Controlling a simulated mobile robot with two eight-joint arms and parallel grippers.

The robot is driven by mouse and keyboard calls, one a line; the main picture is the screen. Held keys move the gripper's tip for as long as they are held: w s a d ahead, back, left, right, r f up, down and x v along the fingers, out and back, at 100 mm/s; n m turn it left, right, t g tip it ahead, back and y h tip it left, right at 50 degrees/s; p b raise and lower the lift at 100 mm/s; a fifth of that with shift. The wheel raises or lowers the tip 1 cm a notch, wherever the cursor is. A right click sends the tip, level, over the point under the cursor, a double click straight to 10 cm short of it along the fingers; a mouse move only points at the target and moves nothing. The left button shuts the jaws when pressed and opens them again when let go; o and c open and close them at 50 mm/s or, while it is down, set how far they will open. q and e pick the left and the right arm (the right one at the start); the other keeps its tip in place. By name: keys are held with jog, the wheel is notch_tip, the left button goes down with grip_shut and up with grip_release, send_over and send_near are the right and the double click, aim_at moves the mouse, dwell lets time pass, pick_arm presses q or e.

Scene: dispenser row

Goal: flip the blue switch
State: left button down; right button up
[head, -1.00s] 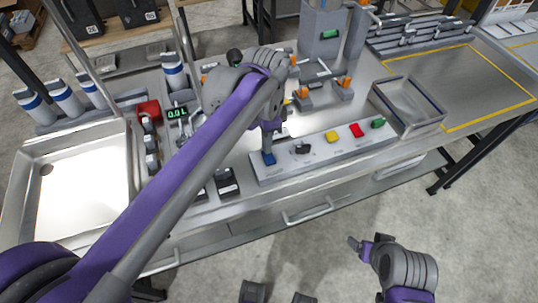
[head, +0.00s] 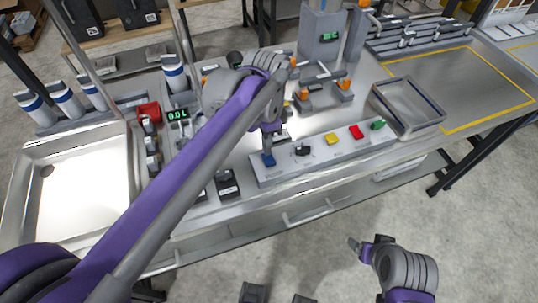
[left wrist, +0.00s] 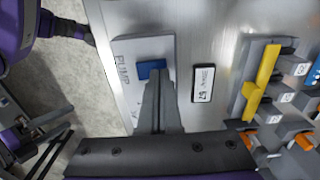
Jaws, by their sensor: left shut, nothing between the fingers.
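The blue switch (head: 269,160) is at the left end of a grey panel on the front of the bench. It also shows in the left wrist view (left wrist: 151,69), beside the lettering PUMP. My left gripper (head: 268,150) is shut and empty, pointing down at the blue switch. In the left wrist view its fingertips (left wrist: 154,74) overlap the near edge of the switch; I cannot tell whether they touch it. My right gripper (head: 357,244) hangs low in front of the bench, away from the panel; its jaw state is unclear.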

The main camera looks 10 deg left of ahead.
pick_arm(q)
notch_tip(320, 180, up, 6)
jog(key=p, duration=0.3)
jog(key=shift+f, duration=0.1)
pick_arm(e)
jog(key=r, duration=0.2)
jog(key=w+r, duration=0.1)
jog(key=r, duration=0.1)
jog(key=shift+w+r, duration=0.2)
jog(key=shift+r, duration=0.2)
